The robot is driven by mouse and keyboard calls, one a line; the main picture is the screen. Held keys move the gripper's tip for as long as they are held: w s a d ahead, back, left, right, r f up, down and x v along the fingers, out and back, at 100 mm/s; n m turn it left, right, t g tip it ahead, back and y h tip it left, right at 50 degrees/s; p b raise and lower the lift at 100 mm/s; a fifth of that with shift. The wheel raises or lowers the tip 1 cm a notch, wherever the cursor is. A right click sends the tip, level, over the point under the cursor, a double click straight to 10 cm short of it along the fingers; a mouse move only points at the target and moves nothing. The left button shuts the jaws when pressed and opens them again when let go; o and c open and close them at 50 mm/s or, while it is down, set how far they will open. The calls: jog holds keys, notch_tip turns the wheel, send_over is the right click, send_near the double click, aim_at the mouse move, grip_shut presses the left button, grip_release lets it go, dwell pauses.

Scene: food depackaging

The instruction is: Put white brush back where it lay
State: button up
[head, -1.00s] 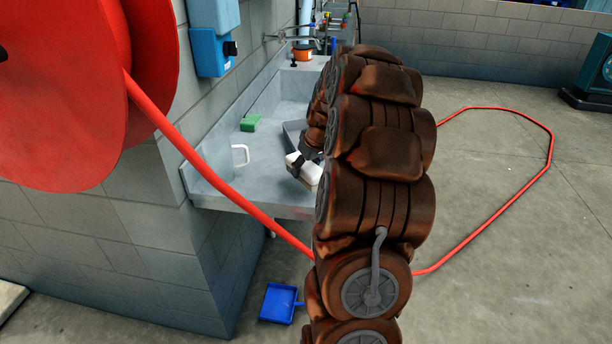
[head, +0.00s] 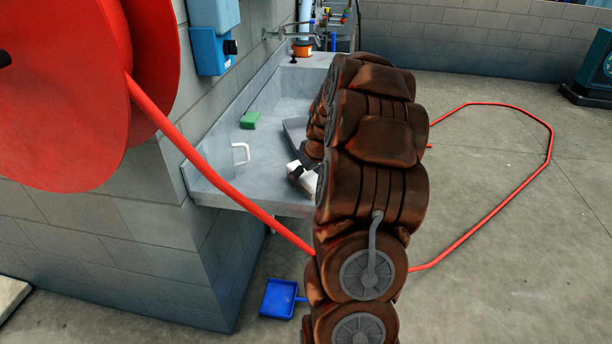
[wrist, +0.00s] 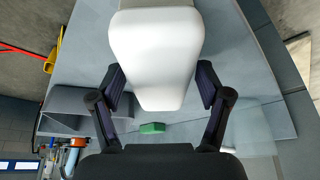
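The white brush (wrist: 155,55) fills the upper middle of the wrist view as a smooth white block. My gripper (wrist: 161,88) is shut on it, with one dark finger against each side. In the head view the white brush (head: 308,182) shows just left of my brown arm, above the front of the grey counter (head: 215,180). My gripper (head: 296,170) is partly seen there as a dark finger across the brush. The arm hides the rest of the brush. Whether the brush touches the counter I cannot tell.
A red hose (head: 220,190) slants across the counter edge.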

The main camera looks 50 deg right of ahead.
dwell(0.3)
jog(key=shift+r, duration=0.2)
jog(key=d+b+v, duration=0.1)
jog(key=b+v, duration=0.2)
jog(key=v, duration=0.9)
jog(key=s+a+f+n+g+y, duration=0.1)
jog(key=s+a+n+g+y, duration=0.2)
jog(key=a, duration=2.1)
jog(key=s+a+f+g, duration=0.1)
jog(key=s+a, duration=0.3)
jog(key=s, duration=0.3)
jog(key=s+a+f+g+h, duration=0.1)
jog(key=s+a+f, duration=0.1)
jog(key=s+a, duration=0.3)
jog(key=s+a+f+m+g+h, duration=0.1)
jog(key=s+a, duration=0.3)
jog(key=s, duration=0.6)
jog(key=shift+s+a+f, duration=0.15)
jog(key=shift+a+f, duration=0.15)
jog(key=shift+f, duration=0.2)
